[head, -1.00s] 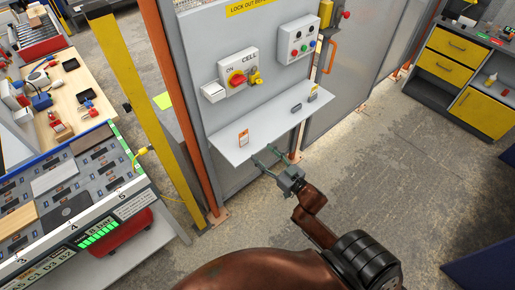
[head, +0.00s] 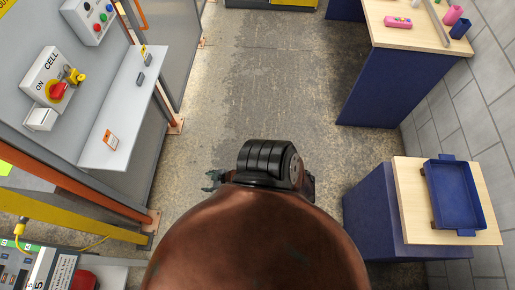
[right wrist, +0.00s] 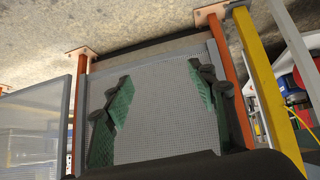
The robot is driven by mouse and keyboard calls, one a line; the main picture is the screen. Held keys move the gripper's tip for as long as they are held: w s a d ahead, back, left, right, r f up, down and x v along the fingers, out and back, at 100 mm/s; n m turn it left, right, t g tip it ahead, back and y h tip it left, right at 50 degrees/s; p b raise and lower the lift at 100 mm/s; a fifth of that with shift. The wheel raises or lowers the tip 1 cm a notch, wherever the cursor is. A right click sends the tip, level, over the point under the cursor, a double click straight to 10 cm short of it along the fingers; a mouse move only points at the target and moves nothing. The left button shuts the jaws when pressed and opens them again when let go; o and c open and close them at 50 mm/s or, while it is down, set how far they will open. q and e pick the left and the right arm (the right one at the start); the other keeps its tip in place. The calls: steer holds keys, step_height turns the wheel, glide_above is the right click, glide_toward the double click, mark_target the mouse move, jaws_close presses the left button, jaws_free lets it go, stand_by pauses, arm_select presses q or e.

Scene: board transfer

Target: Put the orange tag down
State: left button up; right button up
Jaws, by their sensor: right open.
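The orange tag (head: 110,140), orange and white, rests on the grey shelf (head: 130,95) of the cell panel at the left of the head view. Nothing holds it. The tag does not show there. My left gripper is not in view.
The panel carries a yellow lock on a red switch (head: 60,90). A small dark item (head: 140,79) lies farther along the shelf. A blue tray (head: 456,195) sits on a wooden-topped stand at right. The floor (head: 265,90) ahead is clear.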

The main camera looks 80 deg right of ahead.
steer(key=s+a+f+g, duration=0.2)
steer(key=s+f, duration=0.4)
steer(key=s, duration=0.4)
steer(key=s+a+f+n+g, duration=0.1)
steer(key=s+a+f+g, duration=0.2)
steer(key=s+f, duration=0.3)
steer(key=s+a+f+g, duration=0.2)
steer(key=s+f, duration=0.5)
steer(key=s, duration=0.8)
steer(key=shift+s+a+g+y, duration=0.15)
steer(key=shift+a+g+y, duration=0.25)
steer(key=shift+a, duration=0.45)
